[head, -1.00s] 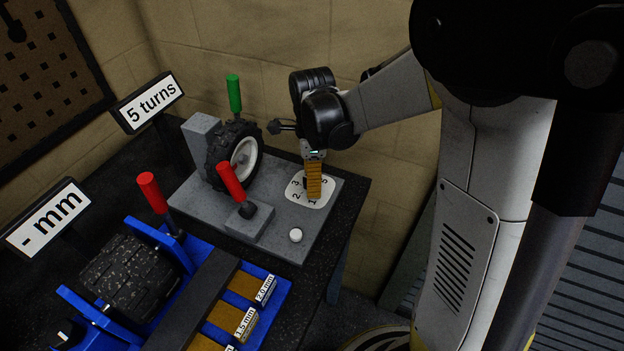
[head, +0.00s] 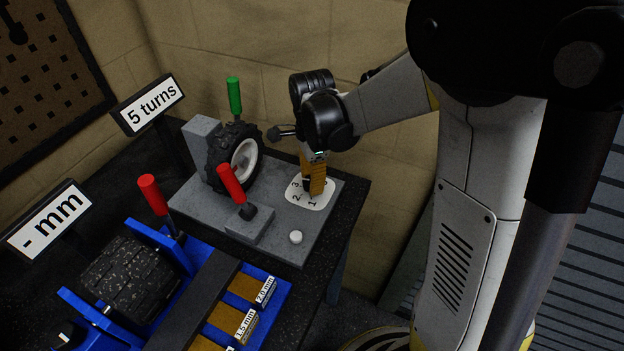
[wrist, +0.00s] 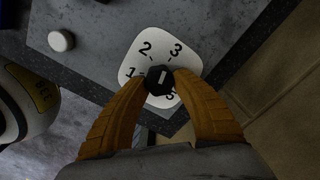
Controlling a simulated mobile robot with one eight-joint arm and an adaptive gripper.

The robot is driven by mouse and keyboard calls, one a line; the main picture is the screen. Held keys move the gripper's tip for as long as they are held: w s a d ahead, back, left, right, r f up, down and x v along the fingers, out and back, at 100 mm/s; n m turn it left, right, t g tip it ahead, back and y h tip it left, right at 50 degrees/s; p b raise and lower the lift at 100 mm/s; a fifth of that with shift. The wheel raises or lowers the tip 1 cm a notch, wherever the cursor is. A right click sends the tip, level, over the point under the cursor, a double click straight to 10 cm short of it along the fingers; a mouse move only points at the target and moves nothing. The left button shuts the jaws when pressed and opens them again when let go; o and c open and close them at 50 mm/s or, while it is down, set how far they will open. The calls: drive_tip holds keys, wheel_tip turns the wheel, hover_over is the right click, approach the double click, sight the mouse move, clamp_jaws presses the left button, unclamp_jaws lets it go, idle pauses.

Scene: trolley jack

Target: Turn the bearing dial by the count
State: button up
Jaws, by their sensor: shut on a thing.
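The bearing dial is a small black knob (wrist: 161,79) with a white mark, on a white numbered plate (wrist: 139,57). The numerals 1, 2 and 3 are readable in the wrist view, with another partly covered by a finger. The mark points roughly between 2 and 3, though I cannot tell exactly. My gripper (wrist: 163,84) has its two orange fingers shut on the knob from both sides. In the head view my gripper (head: 314,188) points down over the plate (head: 325,198) and its fingers hide the knob. A sign (head: 154,105) reads "5 turns".
On the grey bench plate stand a black wheel (head: 220,158), a green-handled lever (head: 234,96), a red-handled lever (head: 231,183) and a white button (head: 296,237). A blue fixture (head: 279,302) and a "- mm" sign (head: 48,220) are nearer. A wall rises behind.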

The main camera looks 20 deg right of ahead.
drive_tip(key=n, duration=0.5)
drive_tip(key=shift+n, duration=0.3)
drive_tip(key=n, duration=0.5)
drive_tip(key=shift+w+a+p, duration=0.1)
drive_tip(key=shift+w+p, duration=0.05)
drive_tip(key=shift+p, duration=0.25)
drive_tip(key=n, duration=0.5)
drive_tip(key=shift+a+n, duration=0.1)
drive_tip(key=shift+n, duration=2.6)
drive_tip(key=o, duration=1.2)
